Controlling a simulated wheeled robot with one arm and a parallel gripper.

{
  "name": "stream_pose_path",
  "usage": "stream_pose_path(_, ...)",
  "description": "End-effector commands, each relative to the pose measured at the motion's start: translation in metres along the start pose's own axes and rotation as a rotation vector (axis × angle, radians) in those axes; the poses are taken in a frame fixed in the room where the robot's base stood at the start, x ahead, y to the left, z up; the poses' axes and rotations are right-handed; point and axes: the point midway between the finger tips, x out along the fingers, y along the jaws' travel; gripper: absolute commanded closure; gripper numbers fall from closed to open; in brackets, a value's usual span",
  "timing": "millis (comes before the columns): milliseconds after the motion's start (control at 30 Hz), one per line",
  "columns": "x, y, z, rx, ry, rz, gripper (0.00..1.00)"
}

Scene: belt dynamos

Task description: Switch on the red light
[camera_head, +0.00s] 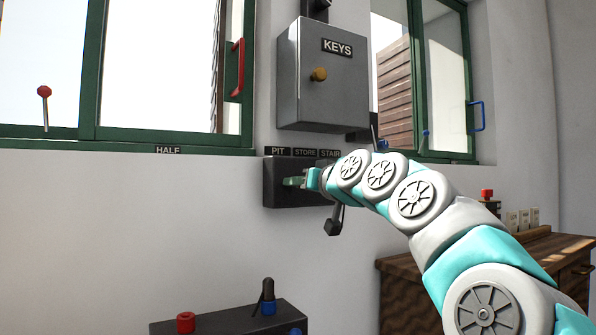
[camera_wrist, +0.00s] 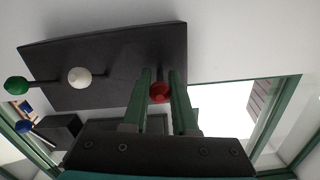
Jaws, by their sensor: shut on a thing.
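A dark switch box (camera_head: 282,168) is fixed to the wall below the labels PIT, STORE and STAIR. In the wrist view this box (camera_wrist: 115,45) bears a green knob (camera_wrist: 15,86), a white knob (camera_wrist: 79,77) and a red knob (camera_wrist: 160,93), each on a short stem. My gripper (camera_wrist: 161,85) has its two green fingers on either side of the red knob, shut on it. In the head view my gripper (camera_head: 293,182) is at the box's left part, under PIT, and my arm hides its right part. I cannot tell which thing is the red light.
A grey KEYS cabinet (camera_head: 322,85) hangs above the switch box. Green-framed windows flank it; the left one has a red handle (camera_head: 237,68). A red-knobbed lever (camera_head: 44,93) stands at far left. Below is a dark box (camera_head: 235,322) with knobs; a wooden desk (camera_head: 400,277) stands right.

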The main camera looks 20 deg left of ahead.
Motion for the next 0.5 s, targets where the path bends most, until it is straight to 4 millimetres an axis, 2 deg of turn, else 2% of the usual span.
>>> stream_pose_path(33,0.0001,0.0010,-0.0067,-0.001,-0.016,0.008,1.00)
stream_pose_path(500,0.0009,-0.0006,-0.0086,0.000,-0.156,0.034,1.00)
